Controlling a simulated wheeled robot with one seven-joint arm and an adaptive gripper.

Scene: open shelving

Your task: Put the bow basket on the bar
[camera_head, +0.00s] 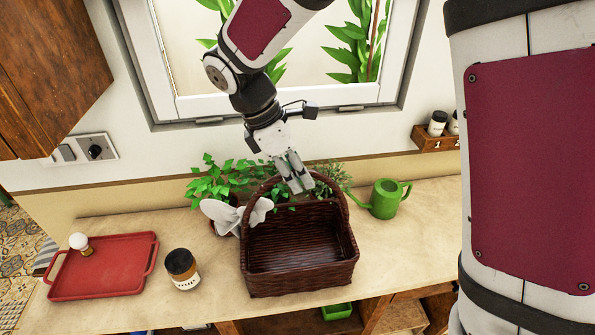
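The bow basket (300,277) is dark brown wicker with an arched handle and a white bow (222,214) at its left side. It is empty and appears to stand upright on the light wooden counter (400,245), near its front edge. My gripper (297,184) reaches down from above at the top of the basket's handle. Its fingers overlap the handle in the picture. Whether they are closed around it, I cannot tell. No separate thing is clearly recognizable as the bar.
A black-lidded jar (182,270) and a red tray (105,267) with a small white-topped shaker (80,243) are left of the basket. Leafy plants (215,180) stand behind it. A green watering can (385,199) stands to the right. Open shelves with a green container (337,311) lie below.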

